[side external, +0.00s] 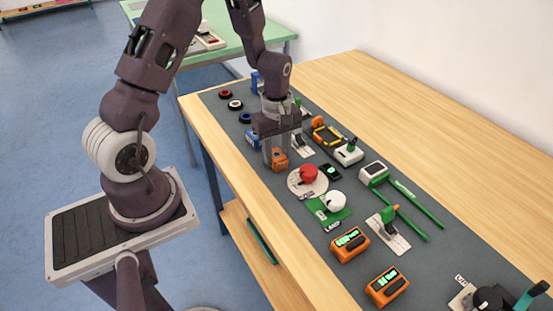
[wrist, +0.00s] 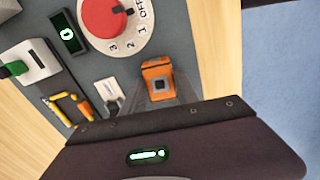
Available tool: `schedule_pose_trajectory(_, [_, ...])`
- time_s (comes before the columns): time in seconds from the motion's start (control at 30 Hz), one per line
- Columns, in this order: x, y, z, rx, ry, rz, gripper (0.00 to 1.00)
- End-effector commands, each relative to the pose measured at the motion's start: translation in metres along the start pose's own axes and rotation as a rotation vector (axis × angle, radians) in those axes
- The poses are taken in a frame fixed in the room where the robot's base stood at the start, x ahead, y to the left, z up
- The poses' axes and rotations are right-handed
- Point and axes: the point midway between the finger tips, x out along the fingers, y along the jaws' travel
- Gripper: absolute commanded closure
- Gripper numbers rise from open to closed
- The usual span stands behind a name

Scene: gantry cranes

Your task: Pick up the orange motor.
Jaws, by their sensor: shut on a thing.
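The orange motor (side external: 280,160) is a small boxy block with a grey square on one face. It is between the two fingers of my gripper (side external: 279,152), near the left edge of the dark mat. In the wrist view the orange motor (wrist: 157,68) stands out beyond the see-through fingers of my gripper (wrist: 162,92), which are shut on it. The fingers hide part of its sides. I cannot tell whether its underside touches the mat.
A red dial (side external: 308,174) on a round numbered plate is close beside the motor. A blue block (side external: 253,138) is just behind it. A white knob (side external: 336,201) on a green plate and orange display boxes (side external: 350,243) are nearer the camera. Bare wood (side external: 430,135) is free at right.

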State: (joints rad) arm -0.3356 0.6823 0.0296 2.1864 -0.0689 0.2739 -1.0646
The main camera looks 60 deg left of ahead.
Motion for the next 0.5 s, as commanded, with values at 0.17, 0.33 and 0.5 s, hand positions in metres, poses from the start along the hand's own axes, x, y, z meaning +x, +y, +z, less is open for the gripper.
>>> schedule_pose_trajectory(0.17, [-0.012, 0.001, -0.001, 0.001, 0.002, 0.003, 1.00])
schedule_pose_trajectory(0.33, [-0.035, 0.001, -0.001, 0.000, 0.003, 0.004, 1.00])
schedule_pose_trajectory(0.5, [-0.057, 0.001, 0.000, 0.000, 0.002, 0.004, 1.00])
